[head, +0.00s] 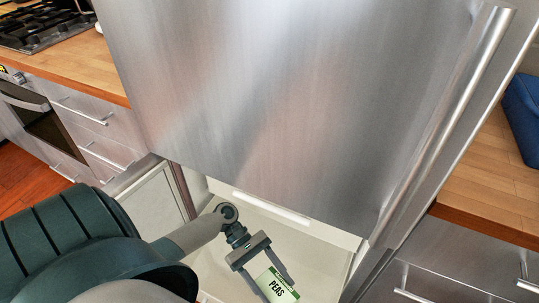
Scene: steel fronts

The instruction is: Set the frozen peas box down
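The frozen peas box (280,287) is green and white with "PEAS" printed on it. It shows at the bottom middle of the head view, and its lower part is cut off by the frame edge. My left gripper (278,283) has one finger on each side of the box and appears closed on it. Behind and below it is a pale open compartment (225,262) under a steel front. What is under the box is not visible. My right gripper is not in view.
A large steel door (270,90) with a long handle (440,135) stands just above and behind the gripper. Wooden counters lie at left (60,62) and right (490,185). A stove top (40,25) and a blue object (524,115) sit on them.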

